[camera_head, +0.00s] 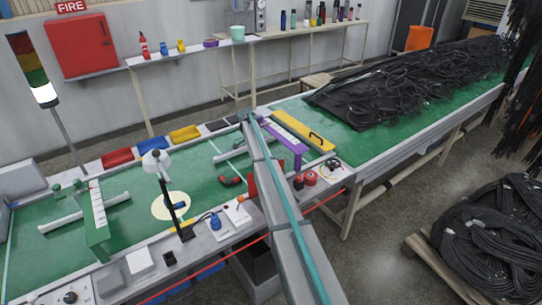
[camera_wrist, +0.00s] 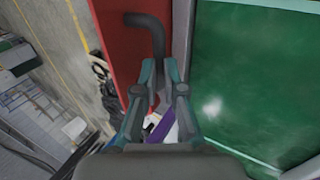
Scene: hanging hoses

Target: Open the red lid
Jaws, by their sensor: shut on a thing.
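The red lid (camera_wrist: 118,45) shows in the wrist view as a flat red panel left of centre. A dark bent handle (camera_wrist: 152,28) stands out from it. My gripper (camera_wrist: 162,78) is shut on the handle, with one finger on each side of its lower end. In the head view, a small part of a red panel (camera_head: 252,181) shows beside my arm at the table's front edge. It seems tilted up from the table, but my arm hides most of it. My gripper cannot be made out in the head view.
A green conveyor table (camera_head: 215,165) runs under my arm. A white lamp (camera_head: 157,165), a purple frame (camera_head: 285,142) and a yellow cover (camera_head: 303,130) stand on it. Red buttons (camera_head: 311,178) sit right of my arm. A separate red fire cabinet (camera_head: 82,45) hangs on the wall.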

